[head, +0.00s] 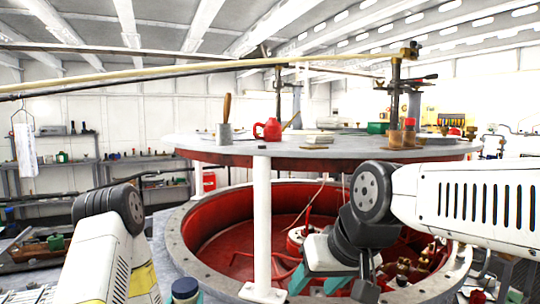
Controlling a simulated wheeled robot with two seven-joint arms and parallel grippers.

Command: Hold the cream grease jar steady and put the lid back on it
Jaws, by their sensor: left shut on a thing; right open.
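My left arm comes in at the lower left, and the teal finger pads of my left gripper (185,299) show at the bottom edge. They close on a small round thing with a dark blue-grey top, most likely the cream grease jar (185,286); its lower part is cut off by the frame. My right gripper (312,277) is at the lower middle, to the right of it and apart from it. Its teal fingers are spread, with nothing seen between them. I cannot make out a separate lid.
A large round red-lined well (240,230) with a riveted rim lies below. A white post (262,220) stands between my grippers.

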